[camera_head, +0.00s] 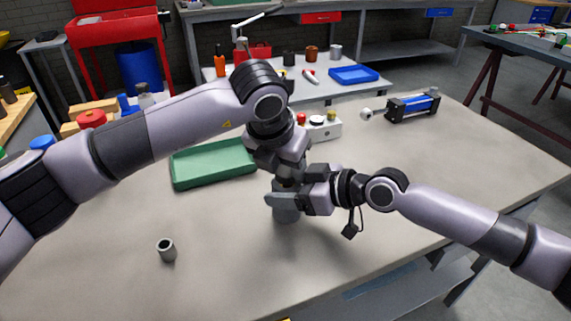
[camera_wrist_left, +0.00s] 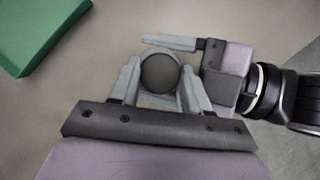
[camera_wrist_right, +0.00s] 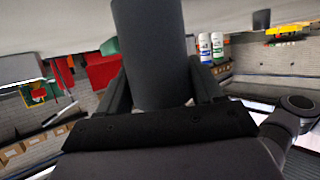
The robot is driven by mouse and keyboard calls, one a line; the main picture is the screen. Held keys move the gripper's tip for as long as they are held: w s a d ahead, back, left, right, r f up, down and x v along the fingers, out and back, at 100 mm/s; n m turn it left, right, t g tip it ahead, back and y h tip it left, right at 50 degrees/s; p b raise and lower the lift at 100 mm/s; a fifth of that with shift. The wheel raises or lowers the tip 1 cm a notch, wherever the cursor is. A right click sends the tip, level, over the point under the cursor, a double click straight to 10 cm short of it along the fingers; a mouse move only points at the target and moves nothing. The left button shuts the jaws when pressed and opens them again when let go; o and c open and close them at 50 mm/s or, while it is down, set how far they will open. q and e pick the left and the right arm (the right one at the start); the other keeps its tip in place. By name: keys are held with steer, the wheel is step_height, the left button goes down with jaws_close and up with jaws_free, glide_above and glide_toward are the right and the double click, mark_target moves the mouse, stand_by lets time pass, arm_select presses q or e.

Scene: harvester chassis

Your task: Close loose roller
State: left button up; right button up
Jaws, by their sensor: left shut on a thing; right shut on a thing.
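A dark grey roller stands between my two grippers. The left wrist view looks onto its round end (camera_wrist_left: 160,74), and the right wrist view shows its long side (camera_wrist_right: 148,50). My left gripper (camera_head: 287,187) reaches down from above and is shut on the roller. My right gripper (camera_head: 286,203) comes in from the right and is also shut on it, its fingers on both sides in the right wrist view. In the head view the grippers hide most of the roller. A small hollow grey cylinder (camera_head: 167,251) stands apart on the table at the front left.
A green tray (camera_head: 213,164) lies behind and left of the grippers. A white box with buttons (camera_head: 326,128) and a blue cylinder device (camera_head: 412,106) are at the back of the table (camera_head: 430,190). The front and right of the table are clear.

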arm_select(q)
steer(key=shift+a+f, duration=0.15)
steer(key=shift+f, duration=0.9)
stand_by(3.2)
steer(key=shift+r, duration=0.3)
steer(key=shift+r, duration=0.5)
stand_by(0.8)
